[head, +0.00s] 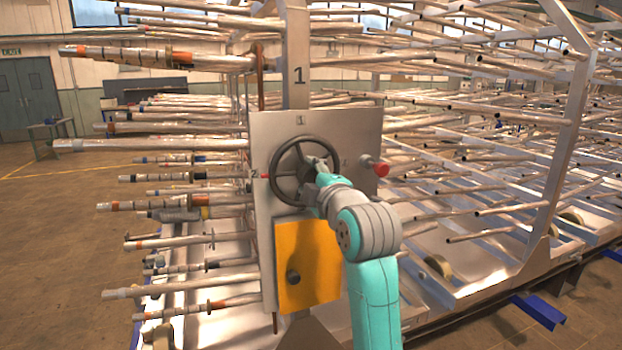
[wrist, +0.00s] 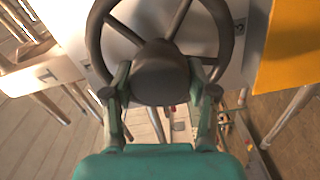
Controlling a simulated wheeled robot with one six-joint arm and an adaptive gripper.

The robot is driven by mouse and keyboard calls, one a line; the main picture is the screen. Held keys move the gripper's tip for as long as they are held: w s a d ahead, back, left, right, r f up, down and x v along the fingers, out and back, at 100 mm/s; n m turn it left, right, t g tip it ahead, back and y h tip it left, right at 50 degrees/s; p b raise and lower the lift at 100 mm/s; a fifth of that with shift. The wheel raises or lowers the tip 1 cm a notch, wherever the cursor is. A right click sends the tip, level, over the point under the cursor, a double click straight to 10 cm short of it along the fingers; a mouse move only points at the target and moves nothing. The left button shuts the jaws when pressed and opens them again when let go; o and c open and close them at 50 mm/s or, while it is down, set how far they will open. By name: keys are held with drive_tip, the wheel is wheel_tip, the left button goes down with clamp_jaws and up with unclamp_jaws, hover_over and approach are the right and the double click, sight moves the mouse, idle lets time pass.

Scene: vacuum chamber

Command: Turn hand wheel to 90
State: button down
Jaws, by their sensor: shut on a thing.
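The dark hand wheel (head: 276,180) is mounted on a grey panel (head: 345,125) on the rack. In the wrist view the wheel (wrist: 98,38) fills the top middle, with its spokes and thick dark hub (wrist: 160,72) facing me. My gripper (wrist: 160,90) has a finger on each side of the hub and is shut on it. The wheel's angle cannot be read clearly.
A red knob (head: 381,170) sticks out of the panel right of the wheel. An orange plate (head: 308,265) with a dark knob (head: 293,277) is below it. Many long tubes (head: 150,145) jut out on the left. Open floor (head: 50,260) lies at far left.

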idle(0.3)
drive_tip(key=shift+c, duration=1.7)
unclamp_jaws()
drive_tip(key=v, duration=1.2)
